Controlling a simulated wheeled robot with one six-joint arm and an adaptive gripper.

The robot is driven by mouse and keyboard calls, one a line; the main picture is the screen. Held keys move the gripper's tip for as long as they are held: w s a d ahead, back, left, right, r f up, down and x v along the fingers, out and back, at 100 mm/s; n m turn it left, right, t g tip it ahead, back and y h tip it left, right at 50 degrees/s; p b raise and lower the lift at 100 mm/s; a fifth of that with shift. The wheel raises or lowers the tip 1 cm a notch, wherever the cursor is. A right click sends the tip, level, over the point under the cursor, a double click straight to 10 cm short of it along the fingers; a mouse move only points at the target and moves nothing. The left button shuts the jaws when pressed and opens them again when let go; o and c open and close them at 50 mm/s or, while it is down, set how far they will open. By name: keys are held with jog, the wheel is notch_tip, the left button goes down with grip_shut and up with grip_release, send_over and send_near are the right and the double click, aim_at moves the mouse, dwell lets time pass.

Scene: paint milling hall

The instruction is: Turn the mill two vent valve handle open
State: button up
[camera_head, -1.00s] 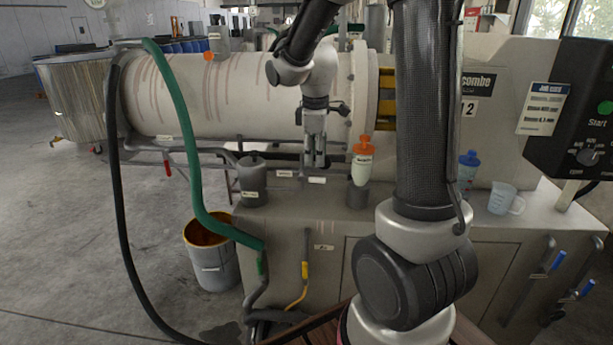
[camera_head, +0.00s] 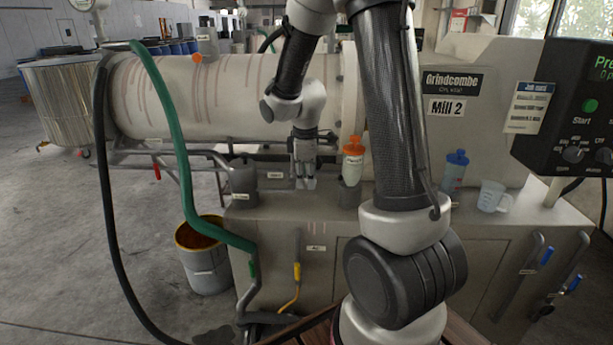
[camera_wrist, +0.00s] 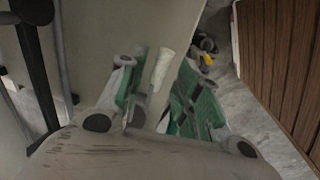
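My gripper (camera_head: 305,182) points down over the back edge of the cabinet top, left of the orange-capped bottle. In the wrist view my gripper's green-padded fingers (camera_wrist: 160,100) are apart. A pale strip (camera_wrist: 163,68) shows between them, seemingly beyond the fingertips; I cannot tell what it is. I cannot read which is the vent valve.
The cabinet top (camera_head: 270,212) holds a grey canister (camera_head: 243,182), the orange-capped bottle (camera_head: 352,160), a blue-capped bottle (camera_head: 455,172) and a clear jug (camera_head: 492,196). A green hose (camera_head: 175,130) and a bucket (camera_head: 203,260) stand left. A control box (camera_head: 585,110) overhangs at right.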

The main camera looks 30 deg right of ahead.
grip_shut()
jog(key=shift+a, duration=0.1)
jog(key=shift+w+a+r+g+h, duration=0.15)
jog(key=shift+r+g+h, duration=0.15)
jog(key=shift+h, duration=0.3)
jog(key=shift+w+a+r+g+h, duration=0.15)
jog(key=shift+g+h, duration=0.25)
jog(key=shift+h, duration=0.2)
jog(key=h, duration=0.1)
jog(key=g+h, duration=0.1)
jog(key=a+r+g+h, duration=0.1)
jog(key=shift+w+n, duration=0.3)
jog(key=shift+w+a+r+n+g+h, duration=0.15)
jog(key=shift+w+a+g+h, duration=0.3)
jog(key=shift+h, duration=0.8)
jog(key=shift+w+a+n+g+h, duration=0.2)
jog(key=shift+a+g+h, duration=0.25)
jog(key=shift+g+h, duration=0.6)
jog(key=shift+w+a+r+n+g+h, duration=0.2)
jog(key=shift+a+g+h, duration=0.3)
jog(key=shift+h, duration=0.9)
jog(key=shift+w+f, duration=0.1)
